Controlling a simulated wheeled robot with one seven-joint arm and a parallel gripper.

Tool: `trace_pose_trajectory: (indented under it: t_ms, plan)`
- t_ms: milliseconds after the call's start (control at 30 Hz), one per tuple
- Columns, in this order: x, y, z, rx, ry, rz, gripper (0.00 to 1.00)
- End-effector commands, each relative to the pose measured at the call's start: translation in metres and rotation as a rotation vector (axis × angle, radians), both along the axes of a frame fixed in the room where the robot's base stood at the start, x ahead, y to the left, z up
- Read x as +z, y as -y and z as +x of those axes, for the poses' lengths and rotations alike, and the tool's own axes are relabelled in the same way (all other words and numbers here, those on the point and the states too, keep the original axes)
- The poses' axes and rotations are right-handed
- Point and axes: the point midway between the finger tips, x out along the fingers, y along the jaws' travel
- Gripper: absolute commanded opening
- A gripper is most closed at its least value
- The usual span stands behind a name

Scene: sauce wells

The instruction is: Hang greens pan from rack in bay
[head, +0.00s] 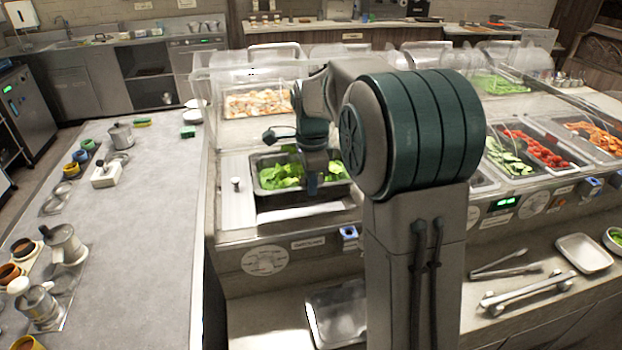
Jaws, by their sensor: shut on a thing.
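The greens pan (256,178) is a dark metal pan of green leaves, seen in the head view left of my arm. It is at the bay (290,217) in the near side of the counter. My gripper (312,186) points down at the pan's near side, in front of the leaves, and is shut on the pan. My arm and wrist cover part of the pan's right side. Whether the pan's rim rests on the rack cannot be told; the rack's edges are mostly hidden.
A pale panel with a knob (236,186) lies left of the pan. Clear guards (270,66) stand behind. Other food wells, such as red tomatoes (536,148), are to the right. An empty tray (338,314) and tongs (527,290) lie on the lower shelf. A grey worktop (150,230) is left.

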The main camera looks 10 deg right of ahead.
Motion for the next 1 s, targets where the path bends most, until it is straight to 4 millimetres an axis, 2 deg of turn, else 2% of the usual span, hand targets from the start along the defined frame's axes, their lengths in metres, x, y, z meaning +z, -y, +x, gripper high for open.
trace_pose_trajectory:
  t_ms: [33, 700, 1000]
  plan:
    - [-0.008, 0.0, 0.0, 0.0, 0.002, 0.0, 0.0]
    - [-0.065, 0.0, 0.0, 0.0, 0.003, 0.0, 0.0]
    - [-0.079, 0.0, 0.001, 0.0, 0.003, 0.0, 0.0]
